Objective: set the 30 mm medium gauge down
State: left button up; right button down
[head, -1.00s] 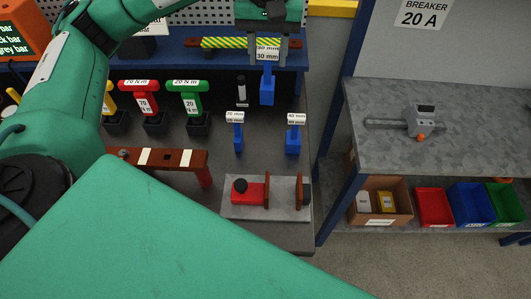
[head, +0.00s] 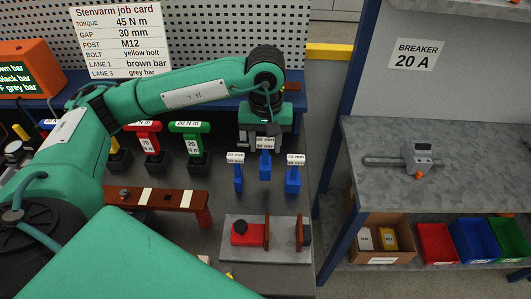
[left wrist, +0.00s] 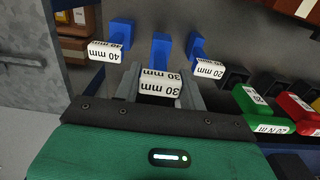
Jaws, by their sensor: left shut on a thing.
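My left gripper (head: 265,141) is shut on the 30 mm gauge (head: 265,166), a blue piece with a white label on top. The gauge hangs upright between the fingers, between the 20 mm gauge (head: 238,178) and the 40 mm gauge (head: 293,180) on the dark bench. In the left wrist view the 30 mm label (left wrist: 160,83) lies between the fingers, with the 40 mm gauge (left wrist: 118,38) left and the 20 mm gauge (left wrist: 204,54) right. Whether its foot touches the bench cannot be told. My right gripper is not in view.
Red and green torque handles (head: 190,137) stand left of the gauges. A brown bar (head: 160,197) and a grey plate with a red clamp (head: 250,233) lie in front.

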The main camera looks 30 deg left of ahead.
aim_at(266, 163)
pick_arm(q)
notch_tip(266, 163, down, 5)
jog(key=shift+f+p, duration=0.15)
jog(key=shift+p, duration=0.4)
jog(key=shift+f, duration=0.1)
jog(key=shift+f, duration=0.15)
jog(key=o, duration=1.3)
